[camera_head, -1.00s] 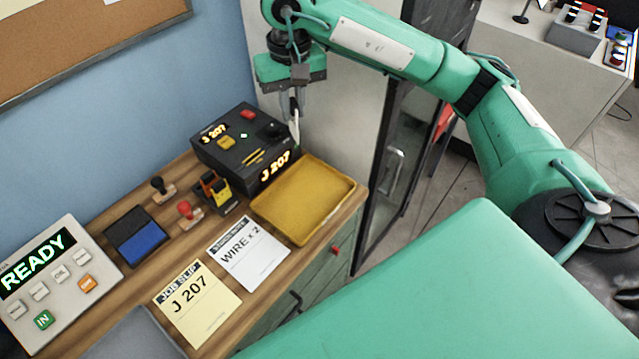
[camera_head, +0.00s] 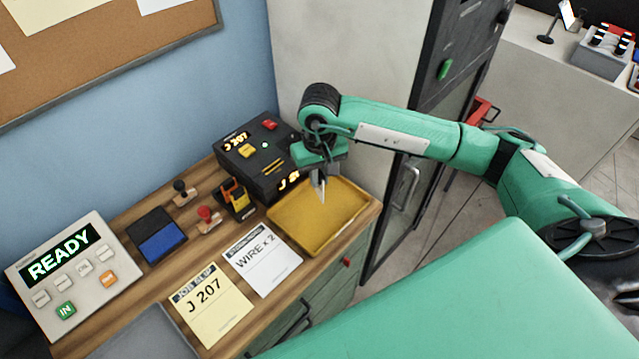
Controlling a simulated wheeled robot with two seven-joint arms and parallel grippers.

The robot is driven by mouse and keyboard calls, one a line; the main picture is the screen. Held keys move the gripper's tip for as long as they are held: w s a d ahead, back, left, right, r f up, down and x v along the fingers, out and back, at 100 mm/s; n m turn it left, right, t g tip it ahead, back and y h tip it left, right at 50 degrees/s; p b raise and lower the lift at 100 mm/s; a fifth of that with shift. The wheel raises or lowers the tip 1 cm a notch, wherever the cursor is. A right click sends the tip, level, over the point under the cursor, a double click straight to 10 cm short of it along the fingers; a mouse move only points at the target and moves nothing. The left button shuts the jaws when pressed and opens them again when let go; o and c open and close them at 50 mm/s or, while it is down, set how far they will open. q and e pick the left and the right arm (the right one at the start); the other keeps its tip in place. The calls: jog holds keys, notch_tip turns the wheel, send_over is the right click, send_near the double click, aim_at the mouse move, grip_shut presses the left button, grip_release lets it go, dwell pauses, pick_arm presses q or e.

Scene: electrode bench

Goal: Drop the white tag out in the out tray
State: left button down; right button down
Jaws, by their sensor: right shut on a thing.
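My right gripper (camera_head: 318,193) points down over the yellow tray (camera_head: 345,222), above its back left part. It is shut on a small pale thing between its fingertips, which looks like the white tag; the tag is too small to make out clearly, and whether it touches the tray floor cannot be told. The yellow tray is shallow and lies at the right end of the wooden bench; no other thing shows in it. My left gripper is not in view.
A black machine (camera_head: 264,158) reading J 207 stands behind the tray, partly hidden by my right gripper. Stamps (camera_head: 208,220), an ink pad (camera_head: 157,236), paper slips (camera_head: 211,305) and a READY panel (camera_head: 68,270) lie to the left. A dark-framed door is on the right.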

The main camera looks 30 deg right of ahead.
aim_at(319, 190)
notch_tip(319, 190, down, 5)
jog(key=shift+f+p, duration=0.1)
jog(key=shift+p, duration=0.65)
jog(key=shift+f+b, duration=0.25)
jog(key=shift+b, duration=0.15)
jog(key=c, duration=1.4)
grip_release()
jog(key=shift+r, duration=0.1)
jog(key=shift+c, duration=0.2)
